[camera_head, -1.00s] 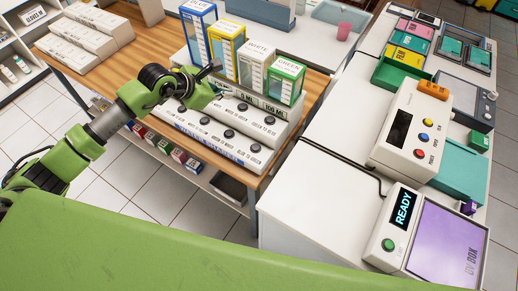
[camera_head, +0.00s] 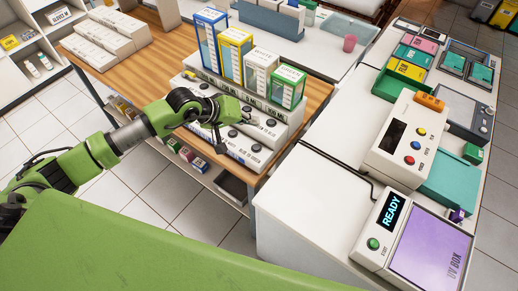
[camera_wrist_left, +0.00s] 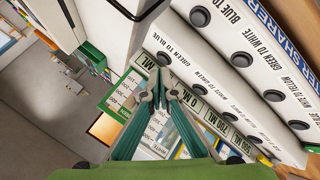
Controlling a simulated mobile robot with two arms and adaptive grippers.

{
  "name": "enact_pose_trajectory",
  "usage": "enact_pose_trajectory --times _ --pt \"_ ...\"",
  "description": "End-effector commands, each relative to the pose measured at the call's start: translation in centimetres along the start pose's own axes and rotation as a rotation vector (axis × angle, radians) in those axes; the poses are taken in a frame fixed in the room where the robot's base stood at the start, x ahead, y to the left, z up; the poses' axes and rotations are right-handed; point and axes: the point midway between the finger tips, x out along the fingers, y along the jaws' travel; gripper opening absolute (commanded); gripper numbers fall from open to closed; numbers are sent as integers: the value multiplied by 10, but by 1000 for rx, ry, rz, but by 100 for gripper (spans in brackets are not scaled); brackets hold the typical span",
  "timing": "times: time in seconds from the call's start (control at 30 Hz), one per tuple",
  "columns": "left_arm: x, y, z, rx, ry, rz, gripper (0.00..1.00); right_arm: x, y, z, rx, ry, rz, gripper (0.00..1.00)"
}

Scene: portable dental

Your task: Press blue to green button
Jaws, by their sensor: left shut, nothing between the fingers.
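The button panel (camera_head: 288,130) is a white stepped unit with rows of dark round buttons. The blue to green button (camera_head: 255,148) sits at the right end of its front row; it also shows at the top of the left wrist view (camera_wrist_left: 200,17), its label partly cut off. My left gripper (camera_head: 250,119) is over the panel, pointing right. In the left wrist view its fingertips (camera_wrist_left: 157,76) meet with nothing between them. They appear apart from the blue to green button; their height above the panel is hard to tell. My right gripper is out of view.
Blue, yellow, white and green boxes (camera_head: 287,88) stand on the back of the panel. A white counter (camera_head: 310,190) to the right holds a device with coloured buttons (camera_head: 408,135) and a UV box (camera_head: 430,245) reading READY. White boxes (camera_head: 100,50) stand at the left.

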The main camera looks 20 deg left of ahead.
Motion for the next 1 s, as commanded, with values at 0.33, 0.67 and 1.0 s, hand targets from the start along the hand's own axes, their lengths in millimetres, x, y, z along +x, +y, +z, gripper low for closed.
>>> enact_pose_trajectory --times 0.33,0.67,1.0 --pt "0 3 6 190 -9 8 0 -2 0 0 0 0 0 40" --pt "1 2 6 188 -10 8 0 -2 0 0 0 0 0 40" --pt "20 -14 18 186 -11 7 0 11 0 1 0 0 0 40"
